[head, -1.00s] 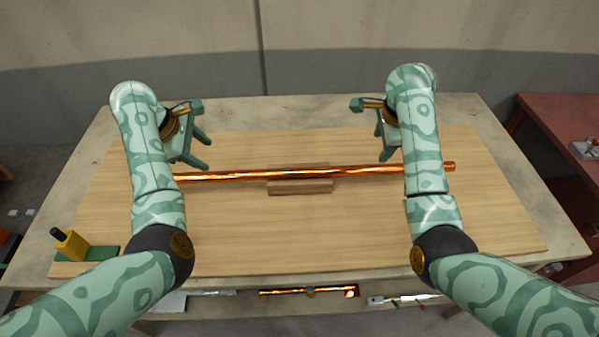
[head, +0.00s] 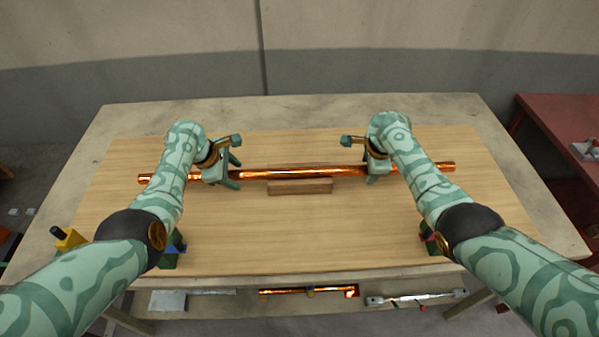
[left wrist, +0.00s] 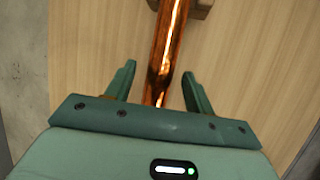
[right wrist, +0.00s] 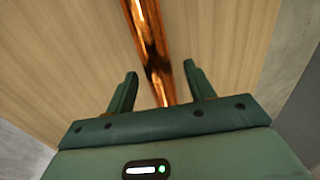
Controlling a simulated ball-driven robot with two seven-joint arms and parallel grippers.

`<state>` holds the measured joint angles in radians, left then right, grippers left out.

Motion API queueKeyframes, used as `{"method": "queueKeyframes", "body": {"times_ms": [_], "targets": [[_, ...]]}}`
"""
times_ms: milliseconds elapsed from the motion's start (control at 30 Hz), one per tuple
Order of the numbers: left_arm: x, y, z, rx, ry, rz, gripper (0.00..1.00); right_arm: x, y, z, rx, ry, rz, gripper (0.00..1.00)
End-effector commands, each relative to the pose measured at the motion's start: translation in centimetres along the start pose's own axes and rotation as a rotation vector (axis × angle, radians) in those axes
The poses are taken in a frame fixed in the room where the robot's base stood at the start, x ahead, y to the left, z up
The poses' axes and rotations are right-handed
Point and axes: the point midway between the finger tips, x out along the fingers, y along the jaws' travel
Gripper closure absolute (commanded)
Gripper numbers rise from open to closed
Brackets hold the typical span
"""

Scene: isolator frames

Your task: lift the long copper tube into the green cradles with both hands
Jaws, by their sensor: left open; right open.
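The long copper tube (head: 300,172) lies left to right across the wooden board, at a wooden block near its middle. My left gripper (head: 234,173) is open at the tube left of the block; in the left wrist view the tube (left wrist: 165,50) runs between its spread fingers. My right gripper (head: 370,167) is open at the tube right of the block; in the right wrist view the tube (right wrist: 150,50) passes between its fingers. Neither gripper is closed on it. Small green pieces (head: 170,261) (head: 434,247) show near the front, partly behind my arms; I cannot tell whether these are the cradles.
The wooden block (head: 300,187) sits mid-board. A yellow block (head: 68,239) with a dark top stands at the front left. Metal items (head: 415,298) lie on a shelf below the front edge. A red table (head: 560,150) stands at the right. The board's middle front is clear.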

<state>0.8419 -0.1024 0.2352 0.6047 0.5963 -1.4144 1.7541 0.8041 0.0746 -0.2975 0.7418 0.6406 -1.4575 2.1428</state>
Motion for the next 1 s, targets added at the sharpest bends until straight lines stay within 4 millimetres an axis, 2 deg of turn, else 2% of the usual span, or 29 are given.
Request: {"method": "queueKeyframes", "body": {"times_ms": [200, 400, 1000], "targets": [[-0.03, 0.03, -0.01, 0.000, 0.000, 0.001, 0.46, -0.01, -0.01, -0.01, 0.000, 0.000, 0.000, 0.46], [-0.03, 0.04, 0.00, -0.001, 0.000, 0.001, 1.00, -0.02, -0.02, 0.00, 0.000, 0.000, 0.000, 1.00], [-0.05, 0.06, 0.04, -0.001, -0.001, 0.001, 1.00, -0.04, -0.04, 0.01, 0.001, -0.001, -0.001, 1.00]]}}
